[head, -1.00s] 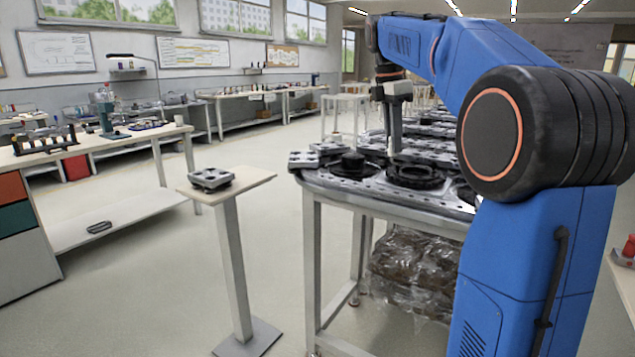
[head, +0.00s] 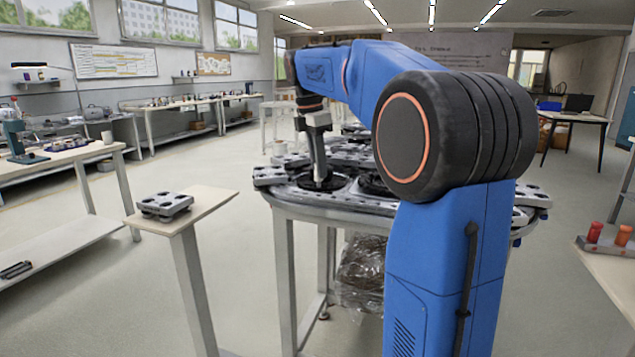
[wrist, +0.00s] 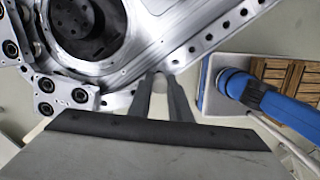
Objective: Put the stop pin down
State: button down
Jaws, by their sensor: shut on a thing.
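My gripper (wrist: 160,103) is shut on the stop pin (wrist: 160,84), of which only a small pale rounded end shows between the fingers in the wrist view. In the head view my gripper (head: 320,183) points down at the near left part of the ring track table (head: 300,208), by a dark round fitting. The pin cannot be made out there. In the wrist view the fingertips are over or beside the perforated metal rim (wrist: 185,55) of the track. Whether the pin touches anything is hidden.
A pale pedestal (head: 205,215) with a grey block (head: 165,205) on it stands left of the track. In the wrist view, a grey plate with black-ringed holes (wrist: 62,97) lies at the rim's left. Red objects (head: 608,236) stand on a right-hand table. Floor between pedestal and track is clear.

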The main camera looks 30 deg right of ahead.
aim_at(319, 180)
jog(key=shift+f, duration=2.15)
jog(key=shift+f, duration=0.1)
jog(key=c, duration=1.6)
grip_release()
jog(key=shift+c, duration=0.2)
notch_tip(319, 180, up, 12)
jog(key=a, duration=0.1)
jog(key=shift+a, duration=0.35)
jog(key=shift+w, duration=0.1)
